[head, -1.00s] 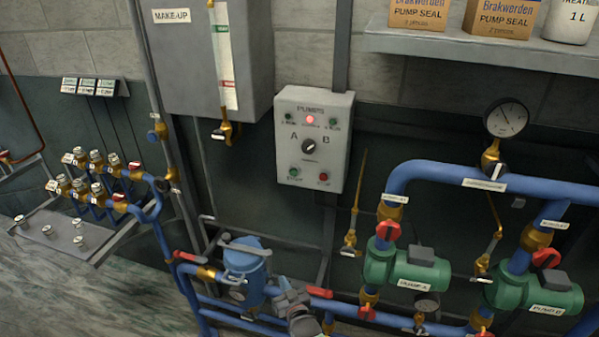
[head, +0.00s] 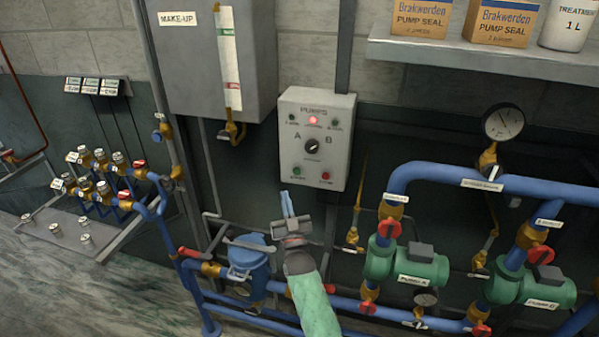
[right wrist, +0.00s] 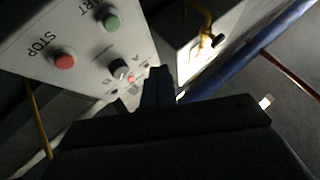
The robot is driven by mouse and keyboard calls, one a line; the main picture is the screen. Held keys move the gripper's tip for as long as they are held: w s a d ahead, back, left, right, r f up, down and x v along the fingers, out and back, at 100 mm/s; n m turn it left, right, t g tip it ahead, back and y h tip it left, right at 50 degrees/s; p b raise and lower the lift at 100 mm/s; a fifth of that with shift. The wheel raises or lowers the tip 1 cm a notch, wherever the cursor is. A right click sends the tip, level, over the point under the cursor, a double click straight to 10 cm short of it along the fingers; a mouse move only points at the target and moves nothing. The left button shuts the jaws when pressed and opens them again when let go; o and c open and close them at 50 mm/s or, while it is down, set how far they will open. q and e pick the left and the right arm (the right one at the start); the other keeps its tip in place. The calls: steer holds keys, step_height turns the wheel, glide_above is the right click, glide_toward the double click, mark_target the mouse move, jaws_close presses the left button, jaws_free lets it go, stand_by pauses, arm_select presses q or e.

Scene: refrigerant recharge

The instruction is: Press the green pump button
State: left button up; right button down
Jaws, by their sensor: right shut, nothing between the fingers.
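The grey pump panel (head: 342,118) hangs on the wall in the head view. Its green button (head: 297,170) is at the lower left of the panel face, with the red button (head: 326,176) to its right. In the right wrist view the green START button (right wrist: 111,22) and the red STOP button (right wrist: 65,60) show clearly at upper left. My right gripper (head: 287,203) is shut and empty, its fingers pointing up just below the green button in the picture. The fingers (right wrist: 159,88) appear apart from the button in the wrist view. My left gripper is not in view.
A blue strainer body (head: 247,258) and pipes lie below the panel. Green pumps (head: 405,262) and a gauge (head: 503,122) are on the right. The make-up tank (head: 190,60) hangs to the left, with a brass valve (head: 231,131) under it.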

mark_target(297, 171)
stand_by(0.4)
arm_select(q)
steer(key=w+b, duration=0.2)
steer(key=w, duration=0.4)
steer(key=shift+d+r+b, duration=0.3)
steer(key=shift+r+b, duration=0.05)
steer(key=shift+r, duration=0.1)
arm_select(e)
steer(key=shift+w+d, duration=0.45)
steer(key=shift+w, duration=0.95)
steer(key=shift+w+d, duration=0.5)
steer(key=shift+w, duration=0.9)
steer(key=shift+w+d, duration=0.45)
steer(key=shift+w, duration=0.95)
